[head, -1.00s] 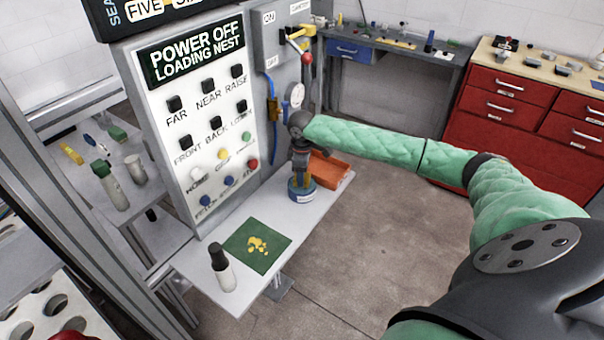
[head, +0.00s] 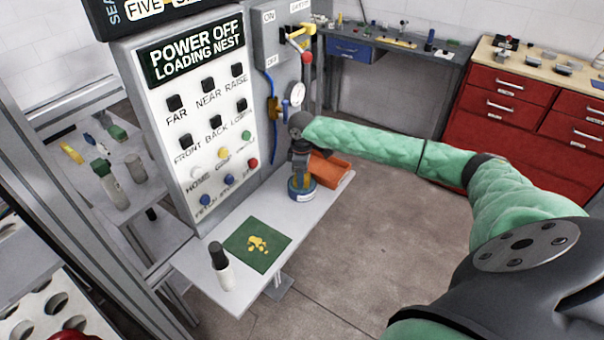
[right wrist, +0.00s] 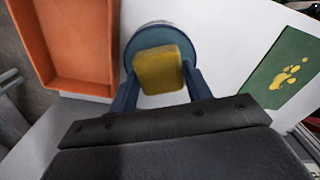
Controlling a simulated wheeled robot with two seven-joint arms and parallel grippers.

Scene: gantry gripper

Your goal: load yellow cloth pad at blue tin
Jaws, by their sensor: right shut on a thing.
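My right gripper (head: 301,172) reaches in from the right, pointing down just over the blue tin (head: 302,194). In the right wrist view the gripper (right wrist: 160,84) is shut on the yellow cloth pad (right wrist: 158,68), with a finger on each side. The round blue tin (right wrist: 146,32) shows behind the pad on the white shelf. The pad covers part of the tin, so I cannot tell whether they touch. In the head view the pad is not clearly seen. My left gripper is not in view.
An orange tray (head: 330,168) lies close beside the tin. A green mat (head: 257,246) with yellow marks and a dark-capped white bottle (head: 221,268) are on the shelf's near part. The button panel (head: 195,130) rises to the left of the shelf.

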